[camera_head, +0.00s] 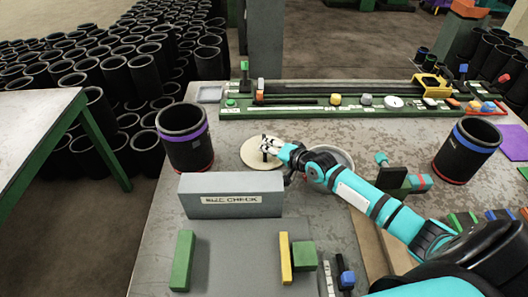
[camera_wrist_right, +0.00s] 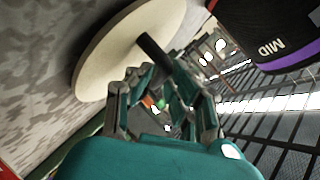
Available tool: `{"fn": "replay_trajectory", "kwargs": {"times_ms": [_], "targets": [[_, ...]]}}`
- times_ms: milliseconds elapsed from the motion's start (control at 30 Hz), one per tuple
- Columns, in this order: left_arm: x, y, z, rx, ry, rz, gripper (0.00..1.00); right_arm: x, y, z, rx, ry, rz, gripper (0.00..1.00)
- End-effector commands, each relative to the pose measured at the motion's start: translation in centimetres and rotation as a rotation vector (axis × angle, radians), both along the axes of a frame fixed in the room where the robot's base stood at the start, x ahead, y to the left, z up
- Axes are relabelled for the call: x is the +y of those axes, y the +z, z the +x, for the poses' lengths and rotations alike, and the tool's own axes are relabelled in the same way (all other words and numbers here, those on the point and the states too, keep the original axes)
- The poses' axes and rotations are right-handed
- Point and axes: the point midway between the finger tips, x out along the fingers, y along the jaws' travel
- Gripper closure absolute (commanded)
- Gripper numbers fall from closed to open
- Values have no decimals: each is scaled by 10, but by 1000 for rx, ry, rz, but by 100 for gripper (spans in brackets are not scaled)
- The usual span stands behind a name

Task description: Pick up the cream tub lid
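The cream tub lid (camera_head: 256,157) is a round pale disc lying on the worn grey table, between the purple-banded sleeve and my right arm. A dark knob stands up from it. My right gripper (camera_head: 271,148) is at the lid's right side, close to the knob. In the right wrist view the lid (camera_wrist_right: 102,52) is just beyond the fingertips and the dark knob (camera_wrist_right: 155,48) points toward the gap between my fingers (camera_wrist_right: 163,78). The fingers are apart; I cannot tell whether either touches the knob. My left gripper is not in view.
A black sleeve with a purple band (camera_head: 186,140) stands left of the lid. A grey SIZE CHECK block (camera_head: 230,196) is in front. A round tub (camera_head: 338,157) is partly hidden behind my arm. A green fixture rail (camera_head: 300,113) runs along the back. A blue-banded sleeve (camera_head: 466,152) stands right.

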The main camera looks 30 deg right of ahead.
Motion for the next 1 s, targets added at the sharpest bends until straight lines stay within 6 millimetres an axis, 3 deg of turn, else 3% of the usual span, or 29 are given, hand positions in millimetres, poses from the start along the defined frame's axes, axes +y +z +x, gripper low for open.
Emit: {"fn": "replay_trajectory", "kwargs": {"times_ms": [100, 533, 1000], "targets": [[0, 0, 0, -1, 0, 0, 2, -1, -3, -1, 8, -1, -2, 100], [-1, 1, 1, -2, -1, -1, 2, -1, 0, -3, 13, -1, -2, 100], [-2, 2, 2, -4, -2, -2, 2, 0, 86, -1, 5, 0, -1, 100]]}}
